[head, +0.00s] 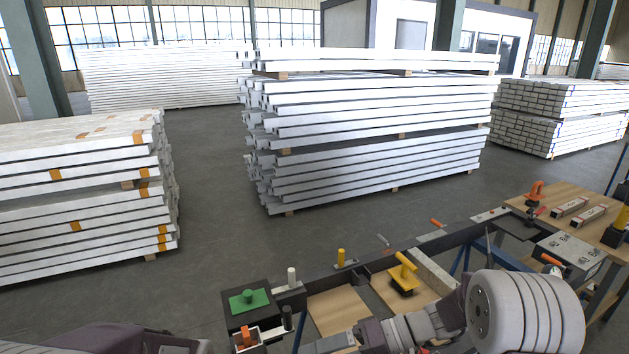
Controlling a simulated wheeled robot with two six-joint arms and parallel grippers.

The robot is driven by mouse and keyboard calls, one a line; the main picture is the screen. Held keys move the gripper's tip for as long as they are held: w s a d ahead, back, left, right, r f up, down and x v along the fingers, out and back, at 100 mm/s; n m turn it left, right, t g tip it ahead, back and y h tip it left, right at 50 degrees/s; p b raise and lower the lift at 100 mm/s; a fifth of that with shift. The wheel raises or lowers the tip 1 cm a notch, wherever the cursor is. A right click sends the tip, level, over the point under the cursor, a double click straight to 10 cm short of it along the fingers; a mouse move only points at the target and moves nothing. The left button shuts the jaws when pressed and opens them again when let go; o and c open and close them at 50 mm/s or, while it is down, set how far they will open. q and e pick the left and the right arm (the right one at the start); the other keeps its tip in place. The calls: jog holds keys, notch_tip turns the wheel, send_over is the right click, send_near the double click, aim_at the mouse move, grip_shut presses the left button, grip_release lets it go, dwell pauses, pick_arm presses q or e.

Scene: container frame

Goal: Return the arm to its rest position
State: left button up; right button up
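My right arm (420,325) reaches in from the lower right, with its large white rounded joint (525,312) in front of the workbench. The arm runs left over the near part of the bench to a grey end piece at the bottom edge, where the fingers cannot be made out. Part of my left arm (130,340) shows as a dark purple link at the bottom left corner. My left gripper is outside the view.
The dark-framed workbench (455,242) carries a green block (248,299), a yellow-handled tool (404,273), clamps and wooden panels. Stacks of white beams (370,130) stand behind, another stack (80,200) at left. Grey floor (215,225) between them is clear.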

jog(key=s+d+f+n+g+h+p, duration=0.1)
jog(key=s+d+f+g+h+p, duration=0.15)
jog(key=s+h, duration=0.6)
jog(key=d+f+m+t+h, duration=0.2)
jog(key=d, duration=0.4)
jog(key=d+f+m+t+h, duration=0.2)
jog(key=d+m+h, duration=0.1)
jog(key=d, duration=0.3)
jog(key=shift+w+d+f+b, duration=0.3)
jog(key=shift+w+d+b, duration=0.05)
jog(key=shift+w+d, duration=0.05)
jog(key=shift+s+d+t, duration=0.1)
jog(key=shift+t, duration=0.15)
